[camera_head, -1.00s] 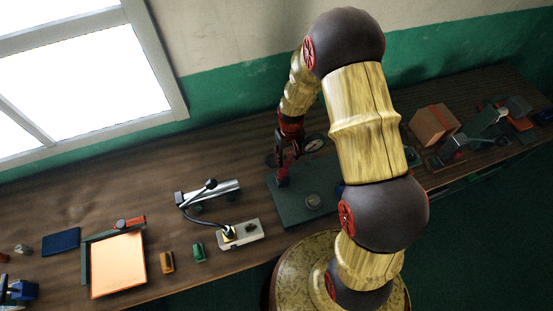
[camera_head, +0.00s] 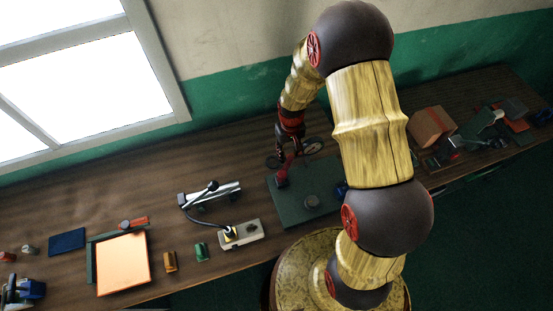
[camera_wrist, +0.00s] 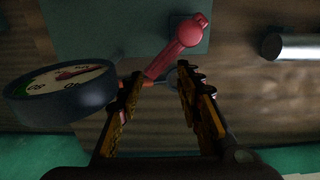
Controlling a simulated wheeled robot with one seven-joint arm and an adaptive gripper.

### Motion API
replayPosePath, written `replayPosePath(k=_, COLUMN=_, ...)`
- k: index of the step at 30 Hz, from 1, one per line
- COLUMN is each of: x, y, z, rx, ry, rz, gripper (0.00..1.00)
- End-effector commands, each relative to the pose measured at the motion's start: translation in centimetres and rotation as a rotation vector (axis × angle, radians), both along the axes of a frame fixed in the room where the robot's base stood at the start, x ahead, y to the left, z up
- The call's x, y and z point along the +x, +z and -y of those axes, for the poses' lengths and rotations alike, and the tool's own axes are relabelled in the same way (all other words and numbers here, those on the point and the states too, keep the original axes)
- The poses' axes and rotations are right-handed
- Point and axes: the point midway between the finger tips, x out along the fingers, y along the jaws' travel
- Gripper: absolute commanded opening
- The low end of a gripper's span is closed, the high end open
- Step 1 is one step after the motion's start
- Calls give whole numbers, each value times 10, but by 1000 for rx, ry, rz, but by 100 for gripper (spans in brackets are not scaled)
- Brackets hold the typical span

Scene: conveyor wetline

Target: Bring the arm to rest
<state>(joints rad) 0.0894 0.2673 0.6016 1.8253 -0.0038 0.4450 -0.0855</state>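My gripper (camera_wrist: 160,76) is open, its two yellow-black fingers apart. In the head view my arm reaches over the bench and my gripper (camera_head: 283,158) hangs by the dark green plate (camera_head: 285,208); its fingers are small and dark there. In the wrist view a red lever handle (camera_wrist: 182,48) lies just beyond the fingertips, its lower end close to the left one. I cannot tell whether they touch. A round dial gauge (camera_wrist: 62,90) is left of the fingers.
A grey box with a cable (camera_head: 241,235), a metal cylinder (camera_head: 212,193) and an orange-topped tray (camera_head: 124,265) are on the bench to the left. A cardboard box (camera_head: 432,127) and several tools are to the right. A wall and window stand behind.

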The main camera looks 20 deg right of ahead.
Motion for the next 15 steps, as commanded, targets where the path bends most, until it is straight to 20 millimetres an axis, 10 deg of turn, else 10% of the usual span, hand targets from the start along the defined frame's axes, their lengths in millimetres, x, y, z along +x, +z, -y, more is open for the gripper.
replayPosePath(k=15, x=0, y=17, z=0, rx=0, ry=-1, rz=1, gripper=36)
